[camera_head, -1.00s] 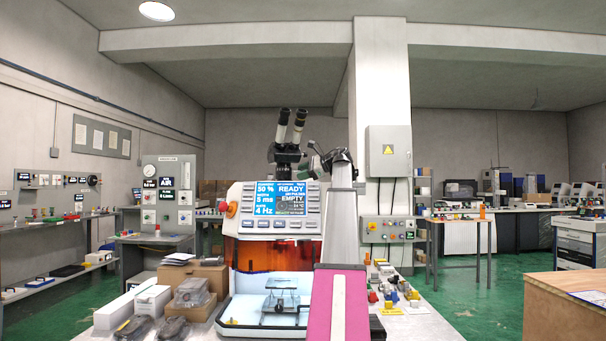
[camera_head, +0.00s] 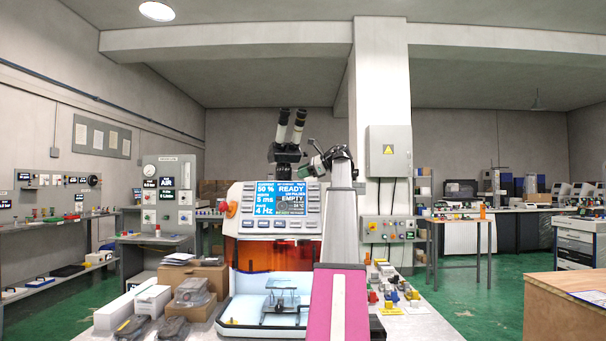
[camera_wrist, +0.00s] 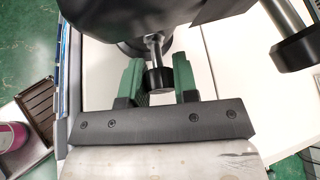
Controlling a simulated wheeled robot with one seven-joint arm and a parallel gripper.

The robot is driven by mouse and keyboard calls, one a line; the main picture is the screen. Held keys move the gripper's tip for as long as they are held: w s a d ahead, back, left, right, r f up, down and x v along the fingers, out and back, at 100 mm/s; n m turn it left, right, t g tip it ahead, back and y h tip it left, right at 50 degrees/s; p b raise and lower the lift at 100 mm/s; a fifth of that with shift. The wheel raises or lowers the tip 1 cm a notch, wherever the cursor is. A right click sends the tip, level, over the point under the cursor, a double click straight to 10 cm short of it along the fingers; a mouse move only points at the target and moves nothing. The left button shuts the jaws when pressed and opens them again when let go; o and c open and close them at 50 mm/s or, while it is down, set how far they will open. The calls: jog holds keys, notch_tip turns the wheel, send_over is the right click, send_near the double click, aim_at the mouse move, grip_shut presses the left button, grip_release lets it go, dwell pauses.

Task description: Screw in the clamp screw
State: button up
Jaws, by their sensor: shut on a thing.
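The clamp screw shows in the wrist view as a black knob (camera_wrist: 160,80) on a thin silver shaft. My gripper (camera_wrist: 158,68) has green fingers on both sides of the knob and is shut on it. The shaft runs up to a dark rounded body (camera_wrist: 135,18) that fills the top of the view; where the shaft enters it is hard to see. In the head view my gripper (camera_head: 318,165) is beside the microscope eyepieces (camera_head: 289,128), above the laser welder's display (camera_head: 284,197). The screw cannot be made out there.
A second black knob (camera_wrist: 298,48) on a metal rod is at the right in the wrist view. The welder's orange window (camera_head: 264,256) is below the display. Boxes (camera_head: 152,300) and grey packs stand left of the welder; small coloured parts (camera_head: 392,297) lie right.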

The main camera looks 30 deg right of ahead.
jog(key=m+g+y, duration=0.1)
jog(key=m+g, duration=0.1)
jog(key=m, duration=0.1)
jog(key=shift+m+g, duration=0.4)
dwell(0.4)
jog(key=o, duration=0.7)
jog(key=shift+c, duration=0.2)
jog(key=v, duration=1.1)
jog(key=shift+w+d+f, duration=0.1)
jog(key=shift+w+f, duration=0.05)
